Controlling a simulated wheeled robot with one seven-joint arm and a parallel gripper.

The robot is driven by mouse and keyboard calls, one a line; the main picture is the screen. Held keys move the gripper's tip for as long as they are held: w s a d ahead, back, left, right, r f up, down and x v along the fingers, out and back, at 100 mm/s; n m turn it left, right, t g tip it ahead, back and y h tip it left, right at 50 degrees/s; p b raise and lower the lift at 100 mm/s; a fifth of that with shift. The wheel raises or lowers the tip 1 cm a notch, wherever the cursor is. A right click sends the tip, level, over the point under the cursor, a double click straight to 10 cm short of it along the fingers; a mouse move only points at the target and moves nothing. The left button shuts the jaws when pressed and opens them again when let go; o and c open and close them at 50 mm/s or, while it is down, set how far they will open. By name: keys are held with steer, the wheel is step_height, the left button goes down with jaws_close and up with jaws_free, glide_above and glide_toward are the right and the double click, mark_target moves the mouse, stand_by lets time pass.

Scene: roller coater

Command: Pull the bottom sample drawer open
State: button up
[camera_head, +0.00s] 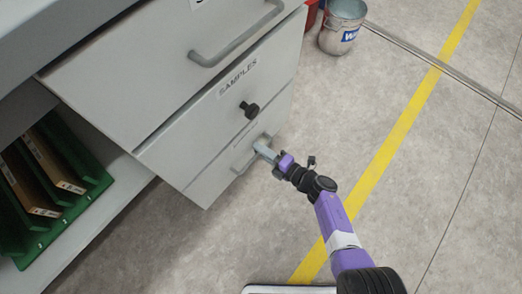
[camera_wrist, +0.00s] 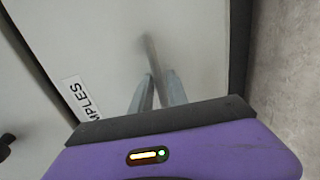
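The bottom sample drawer (camera_head: 205,190) is a light grey front, lowest in the cabinet, and looks about flush with the front above it. Its grey bar handle (camera_head: 243,160) is partly hidden by my gripper (camera_head: 262,149). In the wrist view the handle (camera_wrist: 149,50) runs between the two fingertips of my gripper (camera_wrist: 160,76). The fingers stand close on either side of the bar with little gap showing, and appear shut on it. A label (camera_wrist: 80,97) ending in "PLES" is left of the handle there.
Above is a front with a black knob (camera_head: 250,110) and a "SAMPLES" label (camera_head: 238,78). The top drawer has a grey handle (camera_head: 235,40). A green rack (camera_head: 60,200) is at left, a metal bucket (camera_head: 342,27) at top.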

jaws_close()
stand_by(1.4)
